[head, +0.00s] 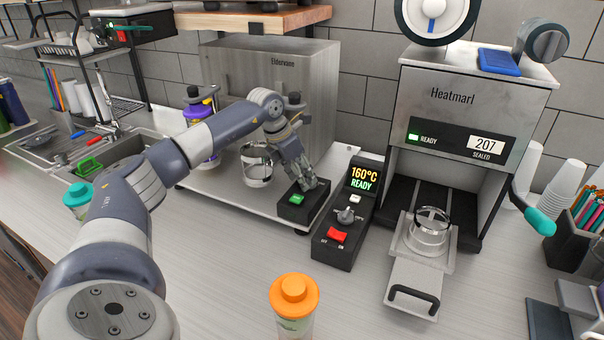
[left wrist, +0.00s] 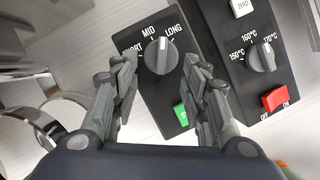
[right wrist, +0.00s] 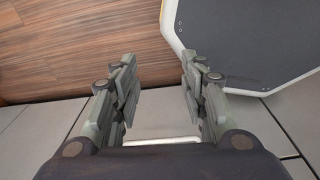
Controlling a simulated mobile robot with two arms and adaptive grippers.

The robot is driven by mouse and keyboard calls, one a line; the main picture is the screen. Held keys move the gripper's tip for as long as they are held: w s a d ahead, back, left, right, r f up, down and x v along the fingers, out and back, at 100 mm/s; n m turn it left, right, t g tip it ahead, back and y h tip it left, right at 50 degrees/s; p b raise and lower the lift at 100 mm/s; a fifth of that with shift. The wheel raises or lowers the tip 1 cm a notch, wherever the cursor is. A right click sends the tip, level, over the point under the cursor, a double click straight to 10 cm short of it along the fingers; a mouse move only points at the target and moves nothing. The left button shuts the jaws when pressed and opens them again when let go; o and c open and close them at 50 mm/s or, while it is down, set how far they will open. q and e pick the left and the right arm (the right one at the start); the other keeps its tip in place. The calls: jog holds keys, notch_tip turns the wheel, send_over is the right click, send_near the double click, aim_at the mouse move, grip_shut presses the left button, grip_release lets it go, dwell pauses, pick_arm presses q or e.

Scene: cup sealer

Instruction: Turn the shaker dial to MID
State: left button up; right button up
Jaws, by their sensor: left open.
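The shaker dial (left wrist: 160,56) is a grey knob on a black control box (left wrist: 158,98), with SHORT, MID and LONG printed around it. Its grip ridge points roughly up in the left wrist view, seemingly between MID and LONG; the exact setting is hard to tell. My left gripper (left wrist: 160,66) is open, with one finger on each side of the dial and visible gaps to it. In the head view my left gripper (head: 308,184) hides the dial above the box's green button (head: 297,199). My right gripper (right wrist: 159,62) is open and empty, away from the counter.
A second black box (head: 345,240) with another dial, a red switch and a 160°C READY display stands just right. A glass cup (head: 257,165) stands left of the gripper. The sealer (head: 450,140) is at right, and an orange-capped bottle (head: 294,300) is in front.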

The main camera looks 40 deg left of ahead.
pick_arm(q)
jog(key=shift+w+f, duration=0.2)
jog(key=shift+f, duration=0.4)
jog(key=shift+d, duration=0.1)
grip_shut()
jog(key=shift+d+n+y, duration=0.2)
jog(key=shift+n+y, duration=0.05)
jog(key=shift+n, duration=0.4)
jog(key=shift+d+n+y, duration=0.15)
jog(key=shift+n+y, duration=0.1)
jog(key=shift+n, duration=0.4)
jog(key=shift+d+n+y+b, duration=0.2)
jog(key=shift+n+y, duration=0.1)
jog(key=shift+n, duration=0.45)
jog(key=shift+d+n+y+b, duration=0.15)
jog(key=shift+n+y, duration=0.15)
jog(key=shift+n, duration=0.45)
jog(key=shift+a, duration=0.1)
grip_release()
jog(key=shift+w, duration=0.1)
